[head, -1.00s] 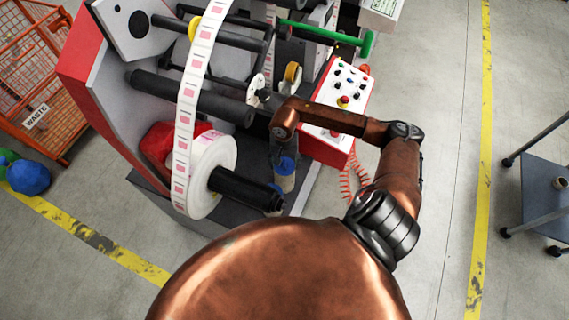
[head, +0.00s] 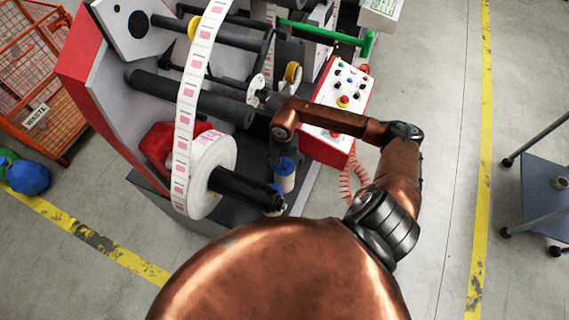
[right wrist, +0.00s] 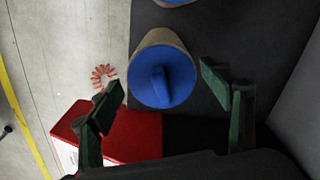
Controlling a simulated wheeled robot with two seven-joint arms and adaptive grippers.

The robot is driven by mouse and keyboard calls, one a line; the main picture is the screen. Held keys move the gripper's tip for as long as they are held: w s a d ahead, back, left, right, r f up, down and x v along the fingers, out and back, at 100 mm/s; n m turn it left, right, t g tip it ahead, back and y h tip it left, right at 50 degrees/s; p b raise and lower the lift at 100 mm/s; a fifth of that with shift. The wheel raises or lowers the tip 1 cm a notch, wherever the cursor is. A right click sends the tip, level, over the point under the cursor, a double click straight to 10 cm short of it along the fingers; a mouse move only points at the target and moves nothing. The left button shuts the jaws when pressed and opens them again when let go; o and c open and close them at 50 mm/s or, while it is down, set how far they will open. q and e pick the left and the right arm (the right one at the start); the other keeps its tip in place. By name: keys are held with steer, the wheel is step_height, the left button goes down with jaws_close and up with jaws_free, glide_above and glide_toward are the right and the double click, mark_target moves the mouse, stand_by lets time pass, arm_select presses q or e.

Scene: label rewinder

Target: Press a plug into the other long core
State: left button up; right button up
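An upright tan core (head: 286,181) with a blue plug (head: 285,165) in its top stands on the machine's dark base. In the right wrist view the plug (right wrist: 163,88) is a round blue cap with a raised grip bar, sitting in the end of the cardboard core (right wrist: 162,38). A second blue plug (right wrist: 174,1) is cut off at the top edge there; in the head view a blue bit (head: 277,188) shows beside the black shaft. My right gripper (right wrist: 162,76) is open above the first plug, one green finger on either side, not touching it. My left gripper is out of view.
The label roll (head: 212,178) and its black shaft (head: 245,188) are left of the cores. A red control box (head: 338,105) with buttons stands to the right. Orange coiled cable (head: 352,180) hangs below it. Floor at right is clear up to a grey cart (head: 540,200).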

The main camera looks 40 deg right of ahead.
steer(key=shift+o, duration=0.5)
steer(key=shift+r, duration=0.25)
step_height(320, 180, up, 12)
steer(key=shift+f, duration=0.2)
